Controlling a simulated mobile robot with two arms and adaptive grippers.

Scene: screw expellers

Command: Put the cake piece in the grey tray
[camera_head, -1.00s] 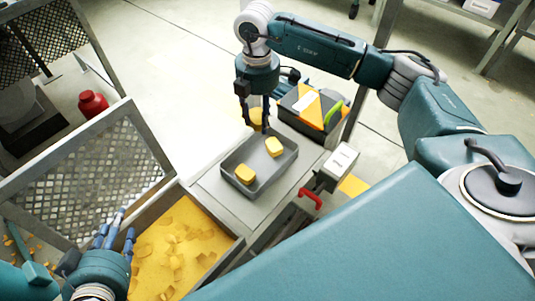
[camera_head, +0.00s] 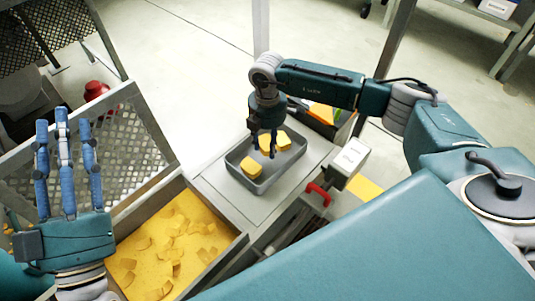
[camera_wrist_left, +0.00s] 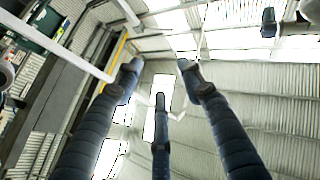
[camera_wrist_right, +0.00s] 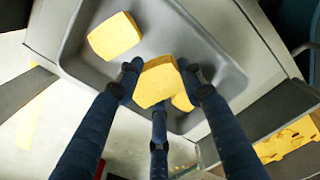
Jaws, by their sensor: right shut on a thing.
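My right gripper (camera_head: 265,150) is shut on a yellow cake piece (camera_wrist_right: 158,82) over the grey tray (camera_head: 240,180). The held piece also shows between the fingers in the head view (camera_head: 266,143). Two other yellow pieces lie in the tray: one near the front left (camera_head: 251,167) and one to the right (camera_head: 284,141). In the right wrist view, one piece (camera_wrist_right: 115,36) lies clear and another (camera_wrist_right: 183,101) is partly hidden behind the held one. Whether the held piece touches the tray floor I cannot tell. My left gripper (camera_head: 63,125) is raised, open and empty, fingers pointing up.
A bin with yellow press cake (camera_head: 170,245) stands in front of the tray's metal bench. A mesh panel (camera_head: 110,150) and a red container (camera_head: 97,91) are at the left. A red handle (camera_head: 319,193) is right of the tray. A dark box with orange shows behind my right gripper.

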